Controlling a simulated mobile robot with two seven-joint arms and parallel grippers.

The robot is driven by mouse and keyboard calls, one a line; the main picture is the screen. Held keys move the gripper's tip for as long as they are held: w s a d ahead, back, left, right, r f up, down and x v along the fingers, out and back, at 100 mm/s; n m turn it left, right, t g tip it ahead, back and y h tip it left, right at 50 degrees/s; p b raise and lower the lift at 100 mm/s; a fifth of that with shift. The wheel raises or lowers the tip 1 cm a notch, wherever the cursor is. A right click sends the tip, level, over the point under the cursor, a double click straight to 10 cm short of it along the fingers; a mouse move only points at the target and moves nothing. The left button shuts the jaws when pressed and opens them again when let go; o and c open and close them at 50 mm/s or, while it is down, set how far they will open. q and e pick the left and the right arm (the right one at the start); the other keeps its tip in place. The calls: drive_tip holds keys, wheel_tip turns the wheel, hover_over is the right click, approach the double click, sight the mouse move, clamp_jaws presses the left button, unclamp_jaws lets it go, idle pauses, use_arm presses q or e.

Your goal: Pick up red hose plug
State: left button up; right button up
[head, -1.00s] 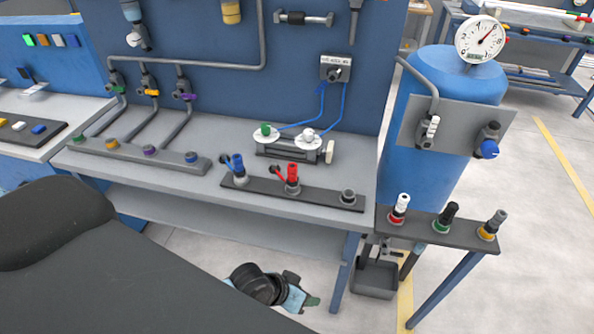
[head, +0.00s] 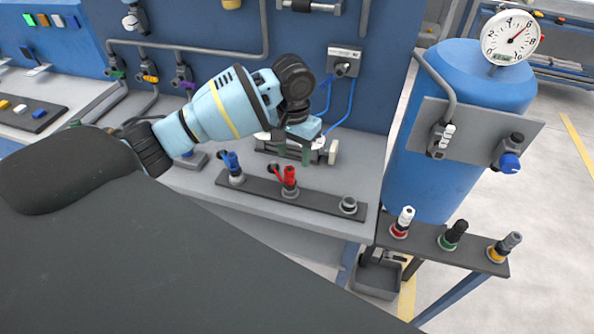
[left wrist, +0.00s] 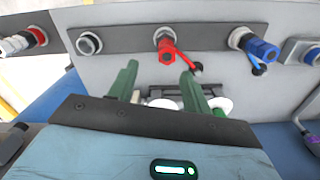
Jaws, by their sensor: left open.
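The red hose plug (head: 289,182) stands upright in the middle socket of the dark strip on the bench front. In the left wrist view the red plug (left wrist: 166,48) lies beyond my fingertips, between them in the picture. My left gripper (head: 293,158) is open and empty, its green fingers pointing down. It is just behind and above the red plug in the head view, apart from it. The open fingers also show in the left wrist view (left wrist: 158,72). My right gripper is not in view.
A blue plug (head: 233,168) stands left of the red one, and an empty socket (head: 348,205) is to its right. A side shelf (head: 420,240) holds white, black and grey plugs.

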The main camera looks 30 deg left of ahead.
sight(289, 169)
use_arm(q)
drive_tip(key=shift+s+f, duration=0.25)
drive_tip(key=shift+f, duration=0.25)
drive_tip(key=shift+s+f, duration=0.2)
drive_tip(key=shift+f, duration=0.25)
drive_tip(key=shift+w+a+f, duration=0.1)
drive_tip(key=shift+w+f, duration=0.1)
drive_tip(key=shift+f, duration=0.3)
drive_tip(key=shift+s+a+f, duration=0.1)
drive_tip(key=shift+a+f, duration=0.1)
drive_tip(key=shift+f, duration=0.95)
drive_tip(key=shift+s+a+f, duration=0.1)
drive_tip(key=shift+a+f, duration=0.05)
drive_tip(key=shift+f, duration=1)
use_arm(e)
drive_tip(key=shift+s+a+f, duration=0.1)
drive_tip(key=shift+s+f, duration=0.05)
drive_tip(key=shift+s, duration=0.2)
use_arm(q)
drive_tip(key=shift+c, duration=0.3)
